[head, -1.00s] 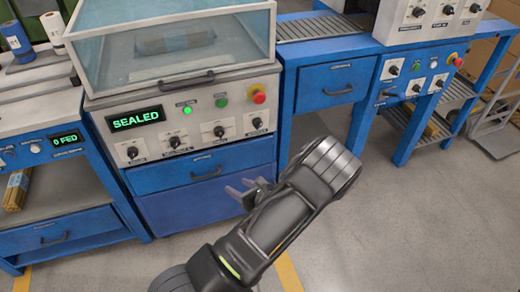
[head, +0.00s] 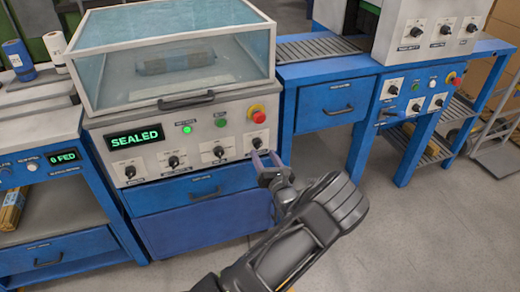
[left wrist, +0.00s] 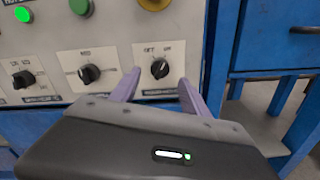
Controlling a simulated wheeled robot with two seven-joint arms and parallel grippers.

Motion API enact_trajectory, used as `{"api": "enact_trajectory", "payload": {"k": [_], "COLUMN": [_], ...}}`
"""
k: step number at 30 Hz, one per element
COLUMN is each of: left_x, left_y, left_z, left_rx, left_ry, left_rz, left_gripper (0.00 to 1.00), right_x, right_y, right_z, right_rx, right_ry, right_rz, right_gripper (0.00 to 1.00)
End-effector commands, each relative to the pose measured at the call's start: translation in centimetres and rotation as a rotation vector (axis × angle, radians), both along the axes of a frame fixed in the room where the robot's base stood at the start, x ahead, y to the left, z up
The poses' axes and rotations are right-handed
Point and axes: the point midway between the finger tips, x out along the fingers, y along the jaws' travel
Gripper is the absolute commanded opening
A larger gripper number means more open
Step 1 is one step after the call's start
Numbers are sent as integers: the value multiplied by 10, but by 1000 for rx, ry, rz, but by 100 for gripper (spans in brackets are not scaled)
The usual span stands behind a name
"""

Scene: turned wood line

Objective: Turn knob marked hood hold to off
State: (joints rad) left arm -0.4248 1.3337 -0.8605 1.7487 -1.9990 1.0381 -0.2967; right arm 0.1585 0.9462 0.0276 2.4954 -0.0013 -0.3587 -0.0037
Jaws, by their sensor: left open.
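The control panel (head: 190,135) of the hooded machine has a row of black knobs. The rightmost knob (head: 257,143), also in the left wrist view (left wrist: 160,68), has two short marks above it that look like OFF and ON. Its pointer seems to lean up and to the right, toward the right mark. The label below it is too blurred to read surely. My left gripper (head: 266,157) is open and empty just in front of and below this knob. In the left wrist view its two fingers (left wrist: 159,82) stand either side of the knob, apart from it. My right gripper is out of view.
A red button on a yellow collar (head: 257,113) and a green button (head: 221,122) sit above the knobs. A clear hood (head: 175,55) with a handle closes the top. The display (head: 135,137) reads SEALED. A blue drawer (head: 195,188) lies below; a neighbouring bench (head: 335,103) stands right.

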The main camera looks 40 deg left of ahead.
Motion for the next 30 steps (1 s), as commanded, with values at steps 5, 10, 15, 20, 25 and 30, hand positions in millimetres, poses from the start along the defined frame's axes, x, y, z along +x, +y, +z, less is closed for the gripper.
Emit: {"api": "enact_trajectory", "payload": {"k": [5, 10, 15, 20, 25, 30], "left_x": [16, 24, 25, 25, 25, 25], "left_y": [24, 36, 37, 37, 37, 37], "left_z": [-1, -1, 0, 0, 0, 0], "left_rx": [-1, 1, 1, 1, 1, 0], "left_ry": [-1, 1, 1, 1, 1, 0], "left_rz": [2, 0, 0, 0, 0, 0], "left_gripper": [54, 54, 54, 50, 36, 23], "right_x": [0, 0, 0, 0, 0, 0], "right_y": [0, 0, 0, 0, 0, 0], "right_z": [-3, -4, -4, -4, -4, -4], "right_rx": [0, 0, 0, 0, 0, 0], "right_ry": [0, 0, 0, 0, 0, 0], "right_rz": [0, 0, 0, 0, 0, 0], "right_gripper": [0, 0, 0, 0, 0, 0]}}
